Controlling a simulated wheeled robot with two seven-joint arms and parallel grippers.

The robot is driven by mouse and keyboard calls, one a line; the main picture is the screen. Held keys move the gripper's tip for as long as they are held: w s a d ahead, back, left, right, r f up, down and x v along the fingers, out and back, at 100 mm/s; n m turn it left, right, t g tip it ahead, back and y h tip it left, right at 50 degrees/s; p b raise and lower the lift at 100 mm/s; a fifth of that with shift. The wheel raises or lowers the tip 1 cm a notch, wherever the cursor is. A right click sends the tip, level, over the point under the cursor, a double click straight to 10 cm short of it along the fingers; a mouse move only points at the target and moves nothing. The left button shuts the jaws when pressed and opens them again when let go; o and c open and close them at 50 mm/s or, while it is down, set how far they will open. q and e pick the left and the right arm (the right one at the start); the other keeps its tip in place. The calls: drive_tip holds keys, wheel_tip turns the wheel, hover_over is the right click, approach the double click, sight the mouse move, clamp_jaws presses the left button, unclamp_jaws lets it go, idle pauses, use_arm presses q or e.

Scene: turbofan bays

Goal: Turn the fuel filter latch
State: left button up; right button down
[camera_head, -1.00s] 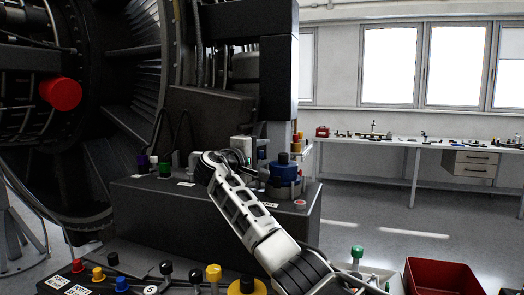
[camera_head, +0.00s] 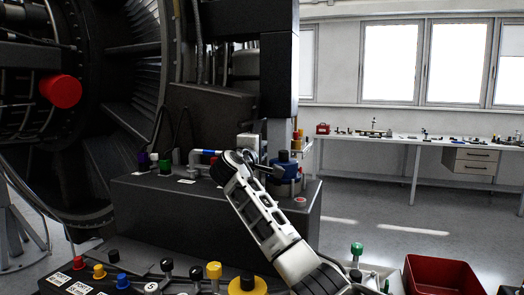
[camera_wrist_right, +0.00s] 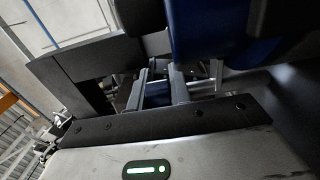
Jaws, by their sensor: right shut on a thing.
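The blue fuel filter (camera_head: 286,176) with a black top stands on the dark box, in the middle of the head view. Its blue body (camera_wrist_right: 215,40) fills the upper part of the right wrist view. My right gripper (camera_head: 270,169) is at the filter's left side, partly hidden behind its own wrist. In the wrist view its two fingers (camera_wrist_right: 160,88) are close together under a dark part beside the blue body. They are shut on what appears to be the latch, whose shape is mostly hidden. My left gripper is out of view.
The dark box (camera_head: 160,212) carries a pipe with a blue band (camera_head: 207,152) and green and purple caps to the left. A panel with several coloured knobs (camera_head: 165,280) lies in front. A red bin (camera_head: 440,275) is at lower right. The engine stands at left.

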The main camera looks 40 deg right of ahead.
drive_tip(key=c, duration=1.3)
unclamp_jaws()
drive_tip(key=v, duration=1.6)
drive_tip(key=shift+s+p, duration=0.1)
drive_tip(key=shift+p, duration=0.25)
drive_tip(key=shift+f, duration=0.1)
